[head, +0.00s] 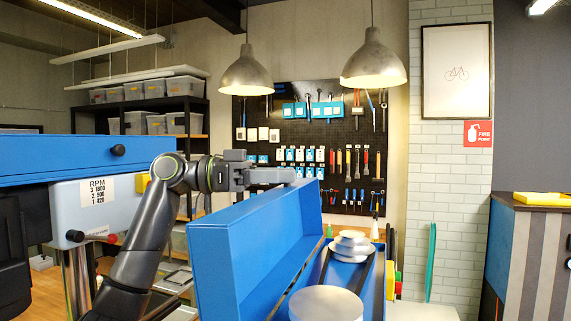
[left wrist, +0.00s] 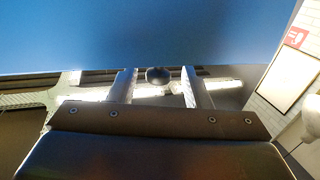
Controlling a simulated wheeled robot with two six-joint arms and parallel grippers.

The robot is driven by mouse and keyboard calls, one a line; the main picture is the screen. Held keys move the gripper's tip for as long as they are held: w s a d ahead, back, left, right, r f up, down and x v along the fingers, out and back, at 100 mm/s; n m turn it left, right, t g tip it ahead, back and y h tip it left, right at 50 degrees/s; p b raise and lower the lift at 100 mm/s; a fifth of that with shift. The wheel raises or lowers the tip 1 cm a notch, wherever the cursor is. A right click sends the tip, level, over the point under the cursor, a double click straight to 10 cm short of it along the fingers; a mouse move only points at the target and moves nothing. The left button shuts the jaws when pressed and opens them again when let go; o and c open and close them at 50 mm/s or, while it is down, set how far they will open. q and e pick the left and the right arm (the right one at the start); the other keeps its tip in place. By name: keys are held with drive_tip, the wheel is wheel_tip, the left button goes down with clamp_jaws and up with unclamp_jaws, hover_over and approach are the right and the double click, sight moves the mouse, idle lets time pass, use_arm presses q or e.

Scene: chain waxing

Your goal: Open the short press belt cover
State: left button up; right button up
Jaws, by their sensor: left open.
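A blue belt cover (head: 240,255) stands open, its lid swung up on edge, with silver stepped pulleys (head: 327,303) exposed beside it. My left gripper (head: 280,175) is at the top edge of this raised lid. In the left wrist view my left gripper (left wrist: 158,88) is open, with a dark round knob (left wrist: 157,75) showing between its two fingers. I cannot tell whether the fingers touch the knob. A blue surface (left wrist: 160,35) fills the top of that view. My right gripper is not in view.
Another blue press cover (head: 60,158) with a black knob (head: 118,150) is at the left, above a grey box with an RPM label (head: 98,191). A tool board (head: 310,140) hangs on the back wall. A striped cabinet (head: 540,255) stands at the right.

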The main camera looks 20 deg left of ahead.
use_arm(q)
drive_tip(key=shift+d, duration=0.55)
clamp_jaws()
